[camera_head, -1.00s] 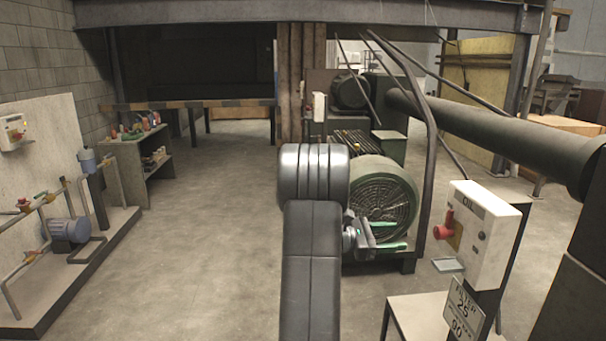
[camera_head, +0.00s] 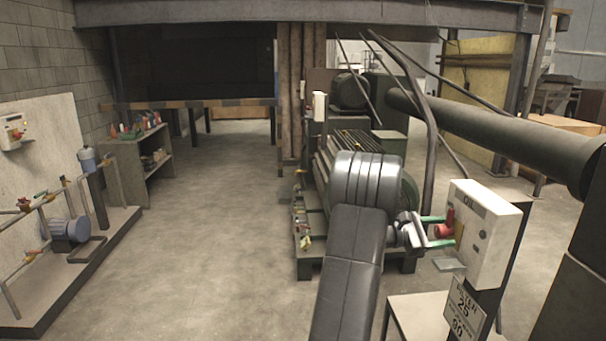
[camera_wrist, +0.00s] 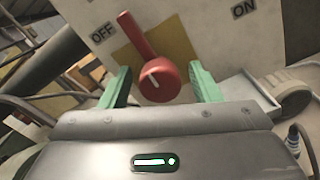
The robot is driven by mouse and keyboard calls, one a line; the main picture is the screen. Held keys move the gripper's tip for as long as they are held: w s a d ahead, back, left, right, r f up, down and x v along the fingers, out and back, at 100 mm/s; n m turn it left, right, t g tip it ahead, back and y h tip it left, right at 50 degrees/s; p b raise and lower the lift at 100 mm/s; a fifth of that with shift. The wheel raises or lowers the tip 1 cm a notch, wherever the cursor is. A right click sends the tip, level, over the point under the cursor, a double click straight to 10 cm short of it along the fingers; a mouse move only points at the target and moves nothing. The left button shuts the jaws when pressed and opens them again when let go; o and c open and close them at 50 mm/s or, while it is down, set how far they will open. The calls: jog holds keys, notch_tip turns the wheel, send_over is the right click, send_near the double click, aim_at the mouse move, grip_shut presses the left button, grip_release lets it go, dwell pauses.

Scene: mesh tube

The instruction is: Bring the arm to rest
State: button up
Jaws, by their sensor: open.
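My gripper (camera_head: 434,232) reaches right toward the pale switch box (camera_head: 485,238) on its post. In the wrist view its two green fingers (camera_wrist: 160,88) are open. The red switch handle (camera_wrist: 156,72) shows between them, with a clear gap on either side, and its lever leans up and left toward the OFF label (camera_wrist: 103,33). The ON label (camera_wrist: 244,9) is at the upper right. In the head view the red handle (camera_head: 444,231) is partly hidden by the gripper. I cannot tell how far the fingertips are from the box face.
A thick dark pipe (camera_head: 490,128) runs behind the box. A green machine (camera_head: 345,150) stands behind my arm. A sign (camera_head: 465,308) is below the box. Left are a panel with pipes and a blue pump (camera_head: 70,230) and a shelf (camera_head: 140,165). The floor between is clear.

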jog(key=m+b, duration=0.1)
jog(key=m, duration=0.3)
jog(key=shift+m, duration=1.8)
